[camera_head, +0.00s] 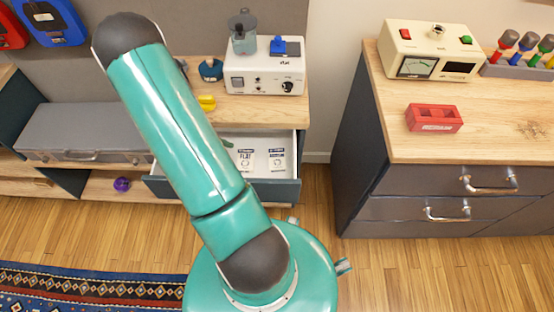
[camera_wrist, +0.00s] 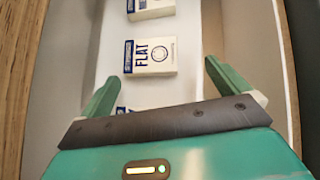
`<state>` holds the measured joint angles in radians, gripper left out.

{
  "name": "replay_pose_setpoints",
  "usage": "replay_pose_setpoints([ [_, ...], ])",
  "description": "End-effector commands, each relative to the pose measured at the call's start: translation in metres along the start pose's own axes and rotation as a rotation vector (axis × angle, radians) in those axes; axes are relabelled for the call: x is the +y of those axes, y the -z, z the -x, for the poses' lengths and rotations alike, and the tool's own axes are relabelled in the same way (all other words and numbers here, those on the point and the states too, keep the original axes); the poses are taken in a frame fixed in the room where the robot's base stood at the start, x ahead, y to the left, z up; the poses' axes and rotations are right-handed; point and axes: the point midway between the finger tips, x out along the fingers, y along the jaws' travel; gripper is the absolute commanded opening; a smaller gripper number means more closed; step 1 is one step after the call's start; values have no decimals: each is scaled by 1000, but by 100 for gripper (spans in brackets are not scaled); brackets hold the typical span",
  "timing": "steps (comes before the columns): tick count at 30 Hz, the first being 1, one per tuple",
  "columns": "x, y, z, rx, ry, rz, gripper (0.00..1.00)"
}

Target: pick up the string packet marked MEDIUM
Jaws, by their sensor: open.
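In the wrist view a white packet marked FLAT (camera_wrist: 150,57) lies in the open drawer. A second white packet (camera_wrist: 152,8) is cut off at the top edge, its marking out of view. A blue-and-white scrap of another packet (camera_wrist: 122,110) shows behind my gripper's bar. I cannot read MEDIUM on any packet. My gripper (camera_wrist: 161,72) is open and empty, with its fingers on either side of the FLAT packet; I cannot tell their height above it. In the head view the FLAT packet (camera_head: 245,158) and another packet (camera_head: 277,159), too small to read, lie in the drawer.
The drawer (camera_head: 287,192) is pulled out below a wooden counter holding a white control box (camera_head: 265,74) and a yellow object (camera_head: 207,102). A dark cabinet on the right bears a red tray (camera_head: 434,118) and a cream meter box (camera_head: 430,50). Floor between is clear.

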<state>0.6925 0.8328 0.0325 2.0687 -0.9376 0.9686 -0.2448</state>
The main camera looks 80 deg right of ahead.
Motion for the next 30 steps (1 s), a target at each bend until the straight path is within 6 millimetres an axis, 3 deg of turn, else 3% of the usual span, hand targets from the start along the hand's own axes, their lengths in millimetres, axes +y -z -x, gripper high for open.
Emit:
replay_pose_setpoints([
  [18, 0, -76, -81, -2, 3, -2, 100],
  [24, -1, -82, -93, -1, 3, 0, 100],
  [30, -1, -82, -123, -1, 5, -1, 100],
])
